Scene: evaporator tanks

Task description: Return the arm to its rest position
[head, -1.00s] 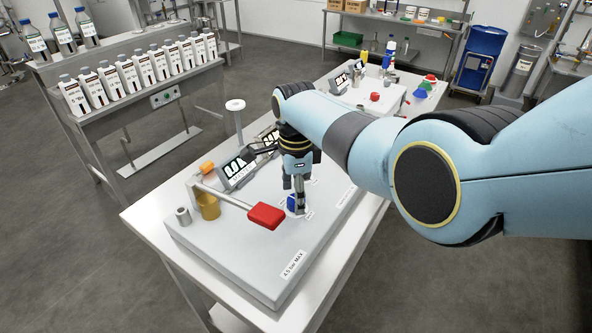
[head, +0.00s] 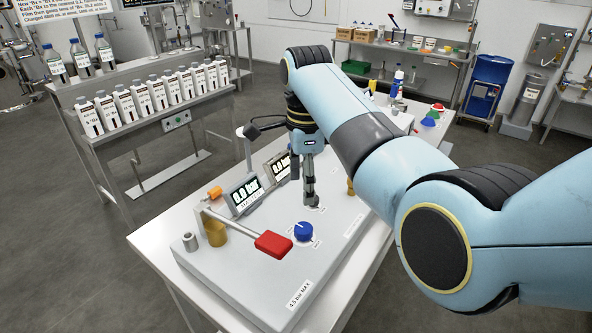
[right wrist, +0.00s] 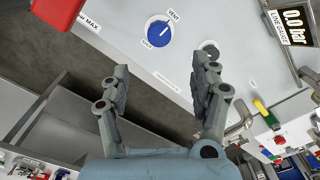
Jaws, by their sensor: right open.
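My right arm comes in from the right in the head view. Its gripper (head: 303,190) hangs fingers down above the grey panel (head: 230,275), just beyond the blue knob (head: 303,231). In the right wrist view the gripper (right wrist: 160,85) has its fingers spread wide with nothing between them. The blue knob (right wrist: 159,32) shows there beyond the fingertips, apart from them, with a white pointer line and a VENT label beside it. My left gripper does not show.
A red-handled lever (head: 273,244) sticks up over the panel close to the knob. Two gauge displays (head: 244,194) stand behind, the near one reading 0.0 bar. A bottle rack (head: 150,100) stands at the left. Coloured items (head: 430,122) lie on the bench's far end.

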